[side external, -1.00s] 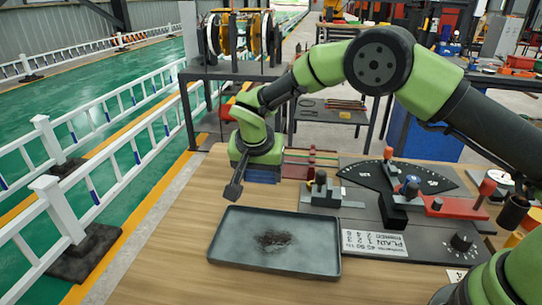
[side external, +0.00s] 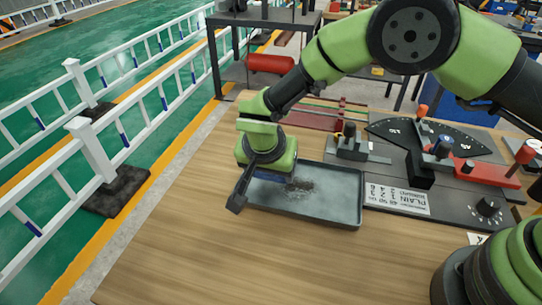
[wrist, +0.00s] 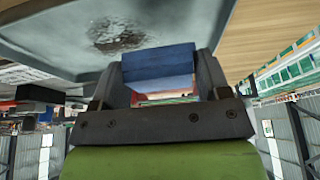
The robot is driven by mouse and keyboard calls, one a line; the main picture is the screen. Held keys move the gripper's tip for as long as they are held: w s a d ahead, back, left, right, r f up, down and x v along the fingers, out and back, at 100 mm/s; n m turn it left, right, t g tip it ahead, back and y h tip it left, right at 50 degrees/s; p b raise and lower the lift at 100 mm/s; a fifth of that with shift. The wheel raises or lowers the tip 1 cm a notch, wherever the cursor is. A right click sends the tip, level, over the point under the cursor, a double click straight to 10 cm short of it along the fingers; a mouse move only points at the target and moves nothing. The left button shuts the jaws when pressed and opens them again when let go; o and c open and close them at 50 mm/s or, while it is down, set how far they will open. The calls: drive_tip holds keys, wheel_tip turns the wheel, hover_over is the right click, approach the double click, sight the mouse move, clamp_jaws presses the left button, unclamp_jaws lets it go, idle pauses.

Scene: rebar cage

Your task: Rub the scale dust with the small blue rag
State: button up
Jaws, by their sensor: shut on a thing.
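The scale dust (side external: 300,185) is a dark brown patch on the grey metal tray (side external: 345,217), and it also shows in the wrist view (wrist: 118,32). The small blue rag (wrist: 158,62) looks like a folded blue pad between my gripper's two dark fingers. My gripper (wrist: 160,75) is shut on it. In the side view my wrist is over the tray's left end, left of the dust. It hides the fingertips and most of the rag, so I cannot tell whether the rag touches the tray.
The wooden table (side external: 200,245) is clear in front and to the left of the tray. A dark bench tool with a dial plate and red lever (side external: 485,172) stands right of the tray. A small clamp-like block (side external: 350,145) stands behind it.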

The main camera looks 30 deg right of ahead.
sight(271, 178)
wheel_tip(271, 178, down, 3)
drive_tip(key=shift+r, duration=0.15)
drive_tip(key=shift+s+d+f, duration=0.1)
drive_tip(key=shift+d+f, duration=0.05)
drive_tip(key=shift+f, duration=0.05)
drive_tip(key=shift+s+d+f, duration=0.15)
drive_tip(key=shift+s+d, duration=0.9)
drive_tip(key=shift+d, duration=0.05)
drive_tip(key=shift+c, duration=0.4)
drive_tip(key=shift+s+d, duration=2.8)
drive_tip(key=shift+s, duration=0.05)
drive_tip(key=shift+w+a, duration=4)
drive_tip(key=shift+a, duration=0.05)
drive_tip(key=shift+w+d, duration=0.2)
drive_tip(key=shift+w, duration=0.05)
drive_tip(key=shift+s+d, duration=0.25)
drive_tip(key=shift+d, duration=0.05)
drive_tip(key=shift+s+d, duration=3.65)
drive_tip(key=shift+s, duration=0.05)
drive_tip(key=shift+w+a, duration=4)
drive_tip(key=shift+s+d+r, duration=0.1)
drive_tip(key=shift+r, duration=3.95)
